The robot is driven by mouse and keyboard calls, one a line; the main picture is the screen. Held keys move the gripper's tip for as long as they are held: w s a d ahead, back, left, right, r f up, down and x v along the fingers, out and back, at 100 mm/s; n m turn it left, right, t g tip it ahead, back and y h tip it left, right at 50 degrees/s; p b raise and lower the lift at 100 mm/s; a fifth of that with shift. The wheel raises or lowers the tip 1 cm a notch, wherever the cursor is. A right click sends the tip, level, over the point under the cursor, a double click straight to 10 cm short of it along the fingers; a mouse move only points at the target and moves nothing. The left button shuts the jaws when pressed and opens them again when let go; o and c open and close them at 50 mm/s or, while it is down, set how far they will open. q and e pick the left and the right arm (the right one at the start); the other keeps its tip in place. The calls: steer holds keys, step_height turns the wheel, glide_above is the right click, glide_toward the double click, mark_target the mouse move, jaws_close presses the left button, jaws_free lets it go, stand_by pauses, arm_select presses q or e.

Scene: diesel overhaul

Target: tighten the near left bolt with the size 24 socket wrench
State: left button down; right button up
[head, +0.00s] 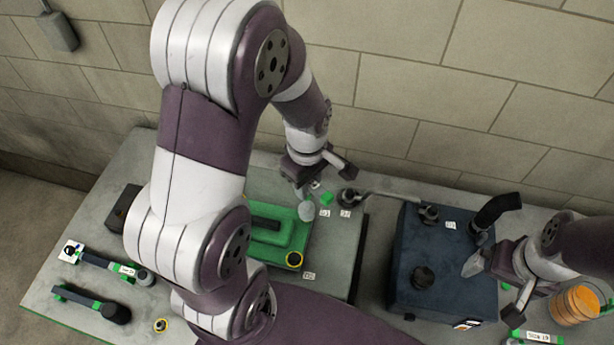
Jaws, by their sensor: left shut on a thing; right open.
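My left gripper (318,182) is over the back of the green engine cover (268,252), at the end of the arm crossing the view. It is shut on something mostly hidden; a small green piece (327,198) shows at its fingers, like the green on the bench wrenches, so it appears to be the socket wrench. Its size marking cannot be read. The cover's near left part, with any bolt there, is hidden behind my arm. My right gripper (494,290) is open and empty beside the dark blue block.
Two green-marked wrenches (92,302) (104,262) lie at the bench's left. The dark blue block (400,255) carries a black knob (422,278). A metal bar (392,198) and black bent pipe (495,209) are behind. A wall bounds the back.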

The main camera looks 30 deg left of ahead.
arm_select(q)
steer(key=m+p, duration=0.1)
steer(key=m, duration=0.4)
steer(key=shift+r+m, duration=0.15)
steer(key=shift+m, duration=0.25)
steer(key=m+p, duration=0.1)
steer(key=m, duration=0.4)
steer(key=shift+m, duration=0.4)
steer(key=m, duration=0.5)
steer(key=shift+m+p, duration=0.3)
steer(key=m, duration=0.3)
steer(key=shift+f+m, duration=0.25)
steer(key=shift+m, duration=0.15)
steer(key=shift+r, duration=0.1)
